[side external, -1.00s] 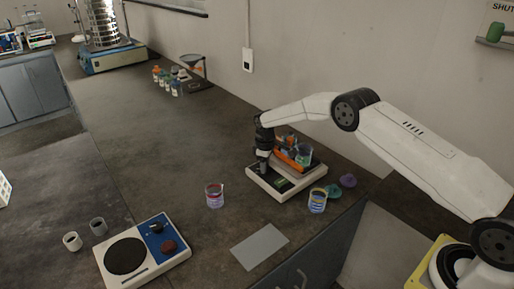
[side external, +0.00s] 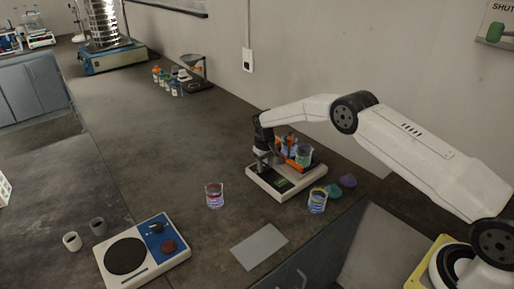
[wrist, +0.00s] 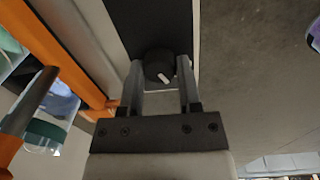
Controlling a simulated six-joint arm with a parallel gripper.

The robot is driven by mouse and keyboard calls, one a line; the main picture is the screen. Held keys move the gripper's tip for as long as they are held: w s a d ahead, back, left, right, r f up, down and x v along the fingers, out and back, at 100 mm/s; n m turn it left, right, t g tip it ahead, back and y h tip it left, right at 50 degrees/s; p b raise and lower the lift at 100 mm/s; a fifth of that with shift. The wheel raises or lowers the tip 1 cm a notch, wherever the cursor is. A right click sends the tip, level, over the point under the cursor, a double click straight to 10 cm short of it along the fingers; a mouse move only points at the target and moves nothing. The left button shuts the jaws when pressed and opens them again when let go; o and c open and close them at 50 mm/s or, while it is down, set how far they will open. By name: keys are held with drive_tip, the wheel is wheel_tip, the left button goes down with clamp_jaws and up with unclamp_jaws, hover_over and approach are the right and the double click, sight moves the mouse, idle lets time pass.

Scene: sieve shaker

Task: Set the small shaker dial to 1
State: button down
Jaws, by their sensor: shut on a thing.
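The small shaker (side external: 262,186), a white-edged box with a dark front panel and a small green display (side external: 283,184), stands on the bench. Its orange rack (side external: 298,158) holds beakers. My gripper (side external: 269,163) points down over the panel's left part. In the wrist view, the round black dial (wrist: 156,62) with a white pointer mark lies between the two fingers of my gripper (wrist: 161,75), and they are shut on it. The pointer slants toward the lower right of that view. No scale numbers are readable there. The dial is hidden in the side view.
A beaker (side external: 214,196) stands left of the shaker and another (side external: 317,201) at its front right, near green and purple lumps (side external: 347,181). A hotplate (side external: 126,256) and a grey sheet (side external: 259,247) lie nearer. The bench behind the shaker's left is clear.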

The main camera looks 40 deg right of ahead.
drive_tip(key=shift+m, duration=0.3)
drive_tip(key=shift+c, duration=1.4)
unclamp_jaws()
drive_tip(key=shift+r, duration=0.1)
drive_tip(key=shift+a+r, duration=0.15)
drive_tip(key=shift+r, duration=3.65)
